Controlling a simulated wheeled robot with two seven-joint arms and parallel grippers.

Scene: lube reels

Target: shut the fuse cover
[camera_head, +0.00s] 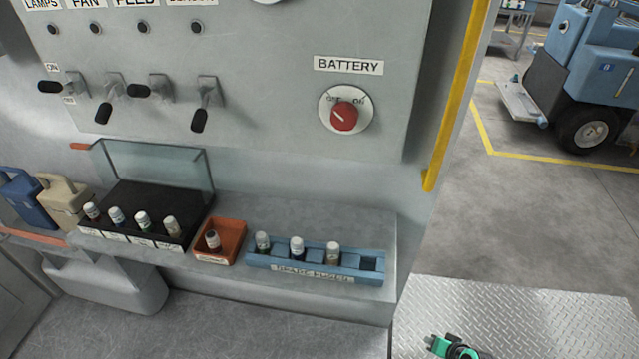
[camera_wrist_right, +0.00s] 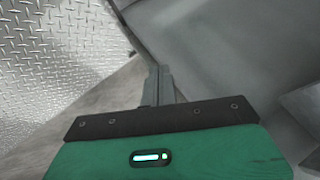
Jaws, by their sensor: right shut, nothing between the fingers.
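The fuse cover (camera_head: 158,165) is a clear, glassy panel with a darker frame. It stands raised at the back edge of the black fuse box (camera_head: 128,205), so the box is open. Several white-capped fuses stand in a row along the box front. My right gripper (camera_head: 432,343) shows only partly at the bottom edge, over the metal plate floor, far to the right of the cover. Its fingers are together and empty in the right wrist view (camera_wrist_right: 160,84). My left gripper is not in view.
An orange tray (camera_head: 232,246) with one fuse and a blue spare-fuse rack (camera_head: 330,273) stand on the ledge right of the box. Jugs (camera_head: 65,203) stand left. The switch panel (camera_head: 265,85) rises above. A yellow rail (camera_head: 452,95) edges the panel.

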